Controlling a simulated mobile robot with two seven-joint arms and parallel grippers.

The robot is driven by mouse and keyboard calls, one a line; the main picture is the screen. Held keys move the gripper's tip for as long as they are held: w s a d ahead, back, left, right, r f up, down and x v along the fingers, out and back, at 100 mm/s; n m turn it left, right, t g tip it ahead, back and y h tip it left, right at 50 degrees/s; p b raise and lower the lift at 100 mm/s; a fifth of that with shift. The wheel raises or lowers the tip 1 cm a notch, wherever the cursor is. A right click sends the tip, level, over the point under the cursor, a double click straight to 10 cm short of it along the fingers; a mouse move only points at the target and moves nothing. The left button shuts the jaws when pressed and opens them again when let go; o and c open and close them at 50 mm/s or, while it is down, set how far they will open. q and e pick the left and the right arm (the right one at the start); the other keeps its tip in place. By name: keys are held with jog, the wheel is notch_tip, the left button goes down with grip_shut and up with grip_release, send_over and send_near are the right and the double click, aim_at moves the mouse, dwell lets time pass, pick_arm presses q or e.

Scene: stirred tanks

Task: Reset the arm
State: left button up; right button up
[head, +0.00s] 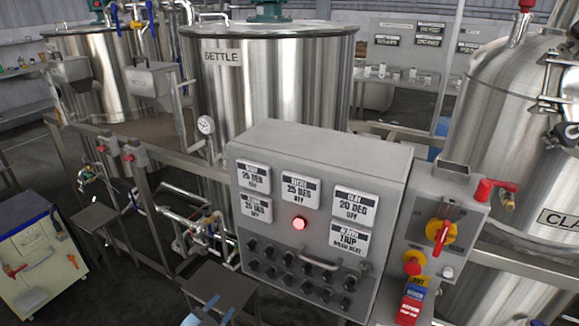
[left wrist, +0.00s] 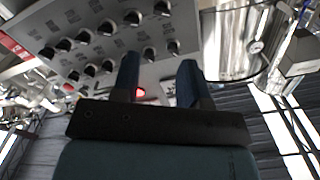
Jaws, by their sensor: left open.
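My left gripper (head: 207,315) shows at the bottom edge of the head view, with only its blue fingertips in the picture. It is below and left of the grey control box (head: 260,146) and apart from it. In the left wrist view the two blue fingers (left wrist: 160,78) stand apart with nothing between them. The box front, with its black knobs and lit red lamp (head: 300,224), shows beyond the fingers, and the lamp also shows in the left wrist view (left wrist: 140,93). My right gripper cannot be made out.
A side panel with a red-and-yellow rotary switch (head: 441,232) adjoins the box on the right. Steel tanks, one marked SETTLE (head: 275,85), stand behind. A metal handle (head: 318,260) sticks out from the box front. A cabinet with tools (head: 42,262) stands at left, with open floor nearby.

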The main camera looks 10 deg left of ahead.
pick_arm(q)
jog(key=s+d+n+g+y+p, duration=0.2)
jog(key=s+d+n+g+p, duration=0.2)
jog(key=s, duration=1.7)
jog(key=n+g+p, duration=0.1)
jog(key=n+p, duration=0.1)
jog(key=shift+s+n+g+y, duration=0.3)
jog(key=shift+s+g+y, duration=0.05)
jog(key=shift+g+y, duration=0.05)
pick_arm(e)
notch_tip(320, 180, up, 6)
jog(key=shift+d, duration=0.25)
pick_arm(q)
jog(key=shift+d+f, duration=0.1)
jog(key=shift+f, duration=0.05)
pick_arm(e)
jog(key=shift+s+a, duration=0.1)
jog(key=shift+c, duration=0.3)
